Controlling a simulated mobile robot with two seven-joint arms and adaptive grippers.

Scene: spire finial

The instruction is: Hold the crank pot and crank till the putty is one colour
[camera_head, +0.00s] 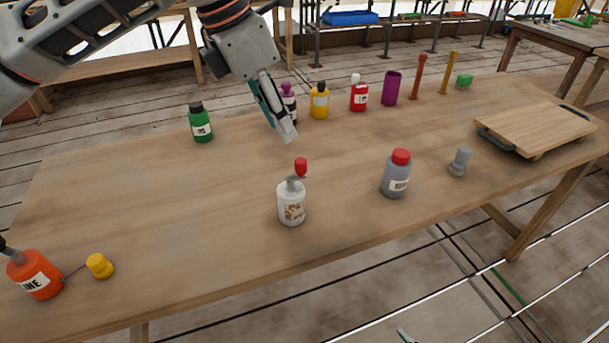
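The crank pot (291,205) is a white pot with a brown-patterned label, standing upright on the wooden table (150,215). A grey crank with a red knob (301,167) rises from its top. The putty inside is hidden. My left gripper (283,127) hangs above the table behind the pot, pointing down, and is apart from it. Its fingers overlap in this view, so their opening is unclear. A small grey sliver at the bottom edge looks like the tip of my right gripper (404,336); the rest is out of frame.
A grey bottle with a red cap (395,178) and a small grey piece (459,163) stand right of the pot. A green bottle (201,126) and several coloured containers line the back. An orange bottle (36,276) is front left; a board (535,126) lies far right.

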